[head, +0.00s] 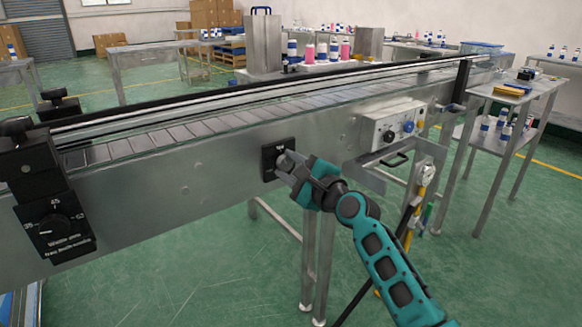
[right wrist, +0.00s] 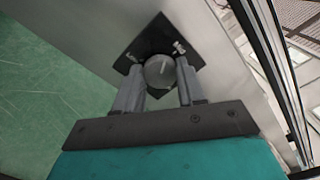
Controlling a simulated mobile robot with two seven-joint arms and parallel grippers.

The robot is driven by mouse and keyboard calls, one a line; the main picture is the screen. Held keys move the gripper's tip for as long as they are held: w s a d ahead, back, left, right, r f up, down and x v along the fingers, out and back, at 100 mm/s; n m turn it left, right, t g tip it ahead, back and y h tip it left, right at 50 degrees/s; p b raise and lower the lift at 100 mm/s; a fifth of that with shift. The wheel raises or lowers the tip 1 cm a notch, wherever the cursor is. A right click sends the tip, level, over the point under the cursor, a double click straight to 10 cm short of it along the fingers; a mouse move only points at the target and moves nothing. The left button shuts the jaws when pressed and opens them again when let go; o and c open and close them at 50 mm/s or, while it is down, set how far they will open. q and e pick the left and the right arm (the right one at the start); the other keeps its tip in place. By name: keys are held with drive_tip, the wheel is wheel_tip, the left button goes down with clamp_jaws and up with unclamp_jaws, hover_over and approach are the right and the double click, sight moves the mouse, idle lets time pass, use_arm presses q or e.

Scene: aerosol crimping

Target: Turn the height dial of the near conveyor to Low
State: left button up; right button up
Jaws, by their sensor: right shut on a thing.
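The near conveyor (head: 190,185) runs across the head view with a steel side panel. Its height dial is a round grey knob (right wrist: 159,70) on a black square plate (head: 269,156). My right gripper (head: 287,163) reaches the plate from the right. In the right wrist view its two fingers (right wrist: 158,80) stand on either side of the knob and are shut on it. The fingers hide most of the knob in the head view. My left gripper does not show.
A black width dial (head: 55,225) sits at the conveyor's left end. A control box (head: 393,126) with knobs and a handle below it stand right of my gripper. A side table (head: 520,90) is at the right. Green floor lies open in front.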

drive_tip(key=n, duration=0.4)
drive_tip(key=shift+f+n+b, duration=0.15)
drive_tip(key=shift+n+b, duration=0.15)
drive_tip(key=shift+n, duration=0.1)
drive_tip(key=n, duration=0.4)
drive_tip(key=shift+b, duration=0.4)
drive_tip(key=n, duration=0.5)
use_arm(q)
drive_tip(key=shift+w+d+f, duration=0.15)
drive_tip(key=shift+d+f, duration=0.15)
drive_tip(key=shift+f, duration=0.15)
use_arm(e)
drive_tip(key=shift+d+n, duration=0.1)
drive_tip(key=shift+n, duration=1.8)
drive_tip(key=o, duration=1.1)
drive_tip(key=shift+c, duration=0.2)
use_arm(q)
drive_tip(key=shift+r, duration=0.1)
